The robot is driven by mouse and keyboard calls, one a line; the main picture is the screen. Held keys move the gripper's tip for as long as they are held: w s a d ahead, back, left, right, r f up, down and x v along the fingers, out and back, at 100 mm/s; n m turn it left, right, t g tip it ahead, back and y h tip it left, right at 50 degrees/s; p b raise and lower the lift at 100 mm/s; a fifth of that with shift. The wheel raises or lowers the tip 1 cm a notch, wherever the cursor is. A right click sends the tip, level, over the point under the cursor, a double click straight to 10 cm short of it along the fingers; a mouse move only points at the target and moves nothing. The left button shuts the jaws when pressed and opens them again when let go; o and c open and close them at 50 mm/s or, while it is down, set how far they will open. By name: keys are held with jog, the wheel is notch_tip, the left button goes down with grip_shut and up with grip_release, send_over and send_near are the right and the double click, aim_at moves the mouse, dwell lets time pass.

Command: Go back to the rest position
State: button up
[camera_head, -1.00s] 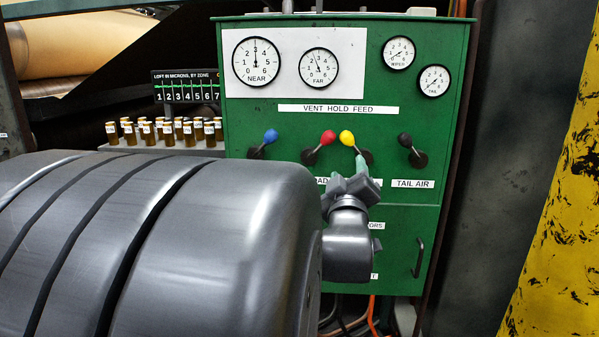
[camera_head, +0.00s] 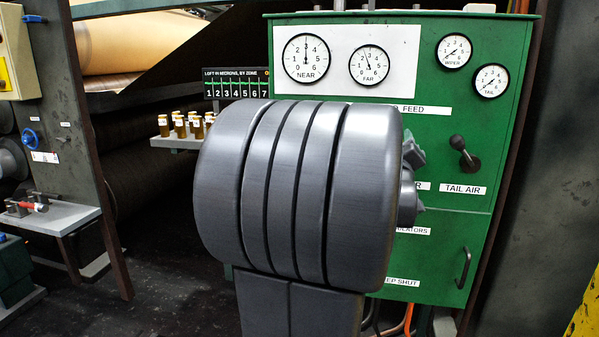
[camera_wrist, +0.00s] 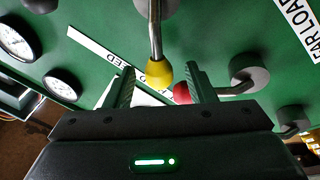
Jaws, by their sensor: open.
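My gripper (camera_wrist: 160,88) is open, its two dark fingers apart in the wrist view. The yellow lever knob (camera_wrist: 159,73) shows between the fingertips in the picture, with dark gaps of green panel on both sides, so neither finger is seen touching it. The red knob (camera_wrist: 182,94) is just right of it, partly behind the right finger. In the head view my arm covers the gripper's fingers and the blue, red and yellow levers.
A shelf with amber vials (camera_head: 180,125) is left of the panel, under the loft display (camera_head: 236,85). Round gauges (camera_head: 306,59) line the panel's top. A frame post (camera_head: 85,130) and a small bench (camera_head: 45,217) stand left. Dark floor lies open between them.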

jog(key=shift+x, duration=1.25)
jog(key=shift+s, duration=0.15)
jog(key=p+v, duration=0.2)
jog(key=v, duration=1.2)
jog(key=shift+m, duration=0.4)
jog(key=x, duration=1.4)
jog(key=shift+d+r+b, duration=0.15)
jog(key=shift+r+b, duration=0.2)
jog(key=shift+b, duration=0.05)
jog(key=shift+d+r+m+h+p, duration=0.1)
jog(key=shift+d+m+h+p, duration=0.1)
jog(key=shift+m+h+p, duration=0.3)
jog(key=shift+m, duration=0.3)
